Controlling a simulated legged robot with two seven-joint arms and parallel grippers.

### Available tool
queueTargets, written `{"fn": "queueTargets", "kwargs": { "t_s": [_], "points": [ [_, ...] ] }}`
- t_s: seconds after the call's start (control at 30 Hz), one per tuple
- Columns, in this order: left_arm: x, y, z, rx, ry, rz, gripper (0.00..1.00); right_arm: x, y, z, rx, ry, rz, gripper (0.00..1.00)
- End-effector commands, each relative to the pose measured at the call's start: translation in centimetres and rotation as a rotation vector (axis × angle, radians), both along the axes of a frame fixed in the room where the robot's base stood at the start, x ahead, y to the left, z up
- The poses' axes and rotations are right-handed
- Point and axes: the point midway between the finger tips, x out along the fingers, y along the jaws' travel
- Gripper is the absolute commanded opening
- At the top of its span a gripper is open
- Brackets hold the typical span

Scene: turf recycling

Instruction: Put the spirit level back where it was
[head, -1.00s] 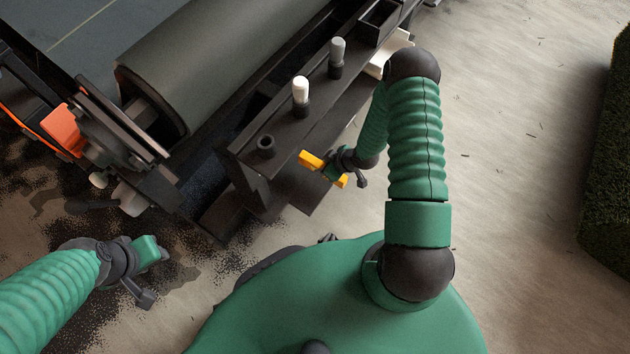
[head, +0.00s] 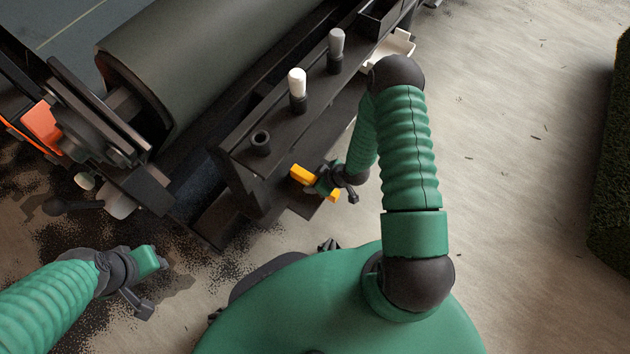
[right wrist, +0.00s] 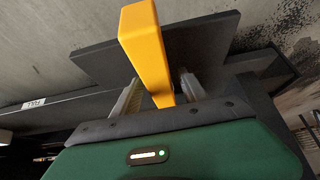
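The yellow spirit level (head: 303,175) is in my right gripper (head: 321,185), beside the near end of the dark rail. In the right wrist view the spirit level (right wrist: 146,48) is a yellow bar between the two fingers (right wrist: 160,95), which sit close on either side of it. My right gripper looks shut on it. A dark flat plate (right wrist: 200,45) lies behind the bar in that view; whether they touch is unclear. My left gripper (head: 148,275) is at the lower left over the floor; its finger opening is not clear.
The dark rail (head: 300,135) carries two light-handled tools (head: 297,84) and (head: 336,42) and an empty round socket (head: 261,142). A white tray (head: 398,48) is beyond. A large roller (head: 190,65) lies left. Floor (head: 510,180) to the right is clear, up to turf (head: 612,170).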

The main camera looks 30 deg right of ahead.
Motion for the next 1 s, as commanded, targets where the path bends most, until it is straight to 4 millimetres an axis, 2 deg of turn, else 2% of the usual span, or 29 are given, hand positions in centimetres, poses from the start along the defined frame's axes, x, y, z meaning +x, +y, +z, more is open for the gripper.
{"fn": "queueTargets", "kwargs": {
  "t_s": [0.27,0.37,0.6,0.7,0.83,1.0],
  "points": [
    [0.0,0.0,0.3,0.000,0.000,0.000,0.36,0.0,0.0,0.4,0.000,-0.001,-0.001,0.51],
    [0.0,0.0,1.4,0.000,0.000,0.000,0.36,-0.6,-0.3,1.9,-0.001,0.000,-0.001,0.51],
    [0.0,0.0,5.3,0.000,0.000,0.000,0.36,-3.6,-1.6,7.5,-0.001,0.000,-0.002,0.51],
    [0.0,0.0,6.4,0.000,0.000,0.000,0.36,-4.6,-2.0,9.2,0.000,0.000,-0.001,0.51],
    [0.0,0.0,7.0,0.000,0.000,0.000,0.36,-5.5,-2.3,10.4,-0.001,-0.001,0.000,0.51],
    [0.0,0.0,7.0,0.000,0.000,0.000,0.36,-5.8,-2.4,10.6,0.000,0.000,0.000,0.51]
  ]
}}
